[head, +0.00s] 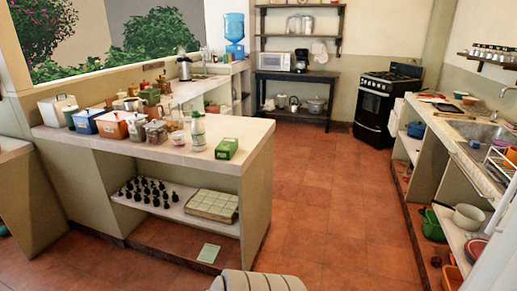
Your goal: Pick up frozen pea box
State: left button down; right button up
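A green box (227,148) with a lighter label stands on the near right corner of the counter (256,136). It looks like the frozen pea box, but its print is too small to read. A white bottle with green marks (198,131) stands just left of it. Neither of my grippers is in view, and nothing is touching the box.
Containers crowd the counter's left, including a blue box (87,121) and an orange box (114,125). Below are small dark bottles (146,191) and a pale tray (211,205). Tiled floor (328,202) is open to the right. A stove (385,103) stands behind.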

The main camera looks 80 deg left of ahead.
aim_at(227, 148)
jog(key=u, duration=0.05)
jog(key=k, duration=0.65)
jog(key=u, duration=2.65)
jog(key=i, duration=1.15)
jog(key=z, duration=1.5)
jog(key=i, duration=1.05)
jog(key=u, duration=0.95)
